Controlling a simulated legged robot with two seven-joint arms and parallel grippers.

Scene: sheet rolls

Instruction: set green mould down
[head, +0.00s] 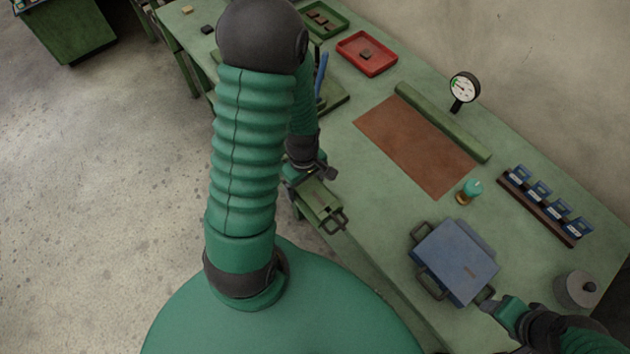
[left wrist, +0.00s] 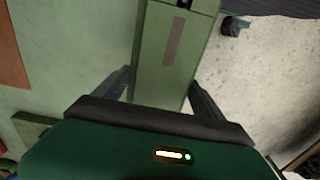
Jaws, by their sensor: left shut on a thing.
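The green mould (head: 316,198) is a narrow block with a dark handle at its end. My left gripper (head: 312,179) is shut on it, over the bench's front edge in the head view. In the left wrist view the green mould (left wrist: 168,60) runs up between the fingers of my left gripper (left wrist: 163,90), with bench top on its left and floor on its right. I cannot tell whether it touches the bench. My right gripper (head: 491,304) is at the lower right corner of a blue mould (head: 455,262); its jaws are too small to read.
The green bench (head: 372,206) has free room between the brown mat (head: 415,145) and the blue mould. A green roll (head: 442,122), a dial gauge (head: 463,90), a small teal-topped bottle (head: 469,191), a rack of blue pieces (head: 546,205), a grey cylinder (head: 575,289) and a red tray (head: 367,54) stand around.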

